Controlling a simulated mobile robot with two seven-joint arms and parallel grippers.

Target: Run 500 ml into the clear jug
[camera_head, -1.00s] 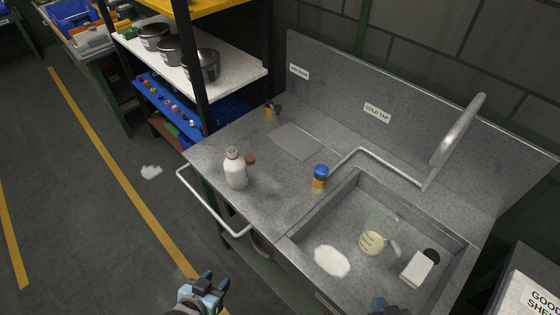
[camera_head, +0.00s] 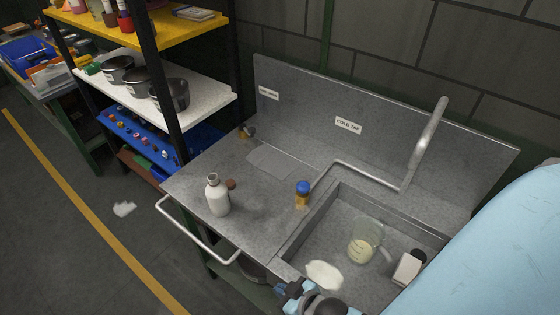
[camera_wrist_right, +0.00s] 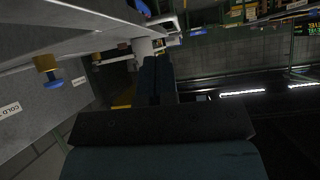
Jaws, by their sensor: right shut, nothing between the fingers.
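The clear jug (camera_head: 366,240) stands in the sink basin (camera_head: 331,213) with some pale yellowish liquid in its lower part. A tap with a blue knob (camera_head: 303,187) and a yellow body stands at the basin's left rim, near the "COLD TAP" label (camera_head: 348,125). A metal pipe (camera_head: 431,125) rises behind the basin; I see no water stream. My right gripper (camera_head: 291,291) is at the basin's front left edge, below the tap in the picture and apart from it. Its dark fingers (camera_wrist_right: 157,80) are shut and empty. The blue-knobbed tap also shows in the right wrist view (camera_wrist_right: 52,80). My left gripper is not visible.
A white bottle (camera_head: 217,197) and a small brown cap (camera_head: 231,184) stand on the left counter. A white container with a black top (camera_head: 408,268) and a white patch (camera_head: 324,274) are in the basin. A rail (camera_head: 195,230) runs along the counter's front.

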